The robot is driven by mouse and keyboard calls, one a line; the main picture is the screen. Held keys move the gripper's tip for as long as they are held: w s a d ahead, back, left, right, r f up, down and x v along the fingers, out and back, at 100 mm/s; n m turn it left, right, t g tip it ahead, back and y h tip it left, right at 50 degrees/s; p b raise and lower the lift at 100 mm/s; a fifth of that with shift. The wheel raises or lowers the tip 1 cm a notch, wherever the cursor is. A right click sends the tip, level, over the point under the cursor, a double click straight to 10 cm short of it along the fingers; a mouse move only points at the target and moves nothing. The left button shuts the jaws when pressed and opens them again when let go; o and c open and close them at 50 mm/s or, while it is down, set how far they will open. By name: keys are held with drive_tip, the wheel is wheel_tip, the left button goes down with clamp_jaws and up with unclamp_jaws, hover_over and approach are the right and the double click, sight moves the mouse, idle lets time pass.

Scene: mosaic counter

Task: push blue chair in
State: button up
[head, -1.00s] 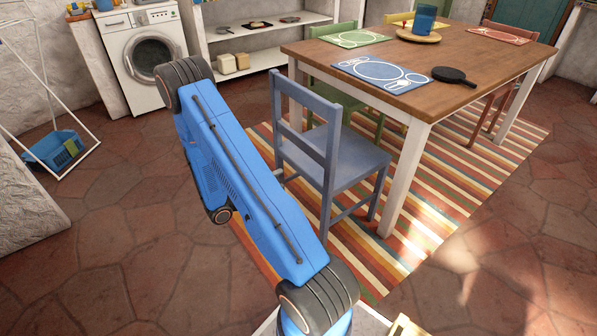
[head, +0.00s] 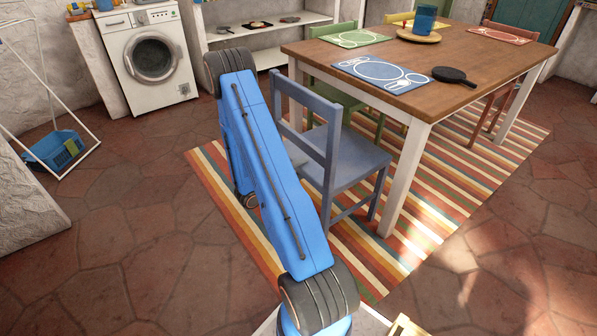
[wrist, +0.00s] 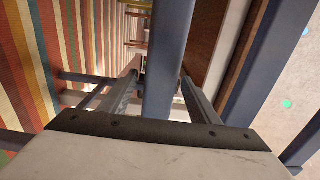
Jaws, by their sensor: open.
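The blue chair (head: 350,165) stands upright on the striped rug at the near left side of the table (head: 430,60), its back turned to the left. My arm passes in front of part of the chair's back, and my gripper is not visible in the head view. In the wrist view my gripper (wrist: 160,80) is open, its two dark fingers apart. A blue bar of the chair (wrist: 172,50) runs between the fingers in that view. I cannot tell whether it touches them.
The striped rug (head: 215,170) lies under the table and chair. A green chair (head: 335,95) stands beyond the blue one. A blue placemat (head: 380,73) and a black pan (head: 452,75) lie on the tabletop.

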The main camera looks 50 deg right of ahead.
clamp_jaws()
idle(0.6)
drive_tip(key=shift+d, duration=0.15)
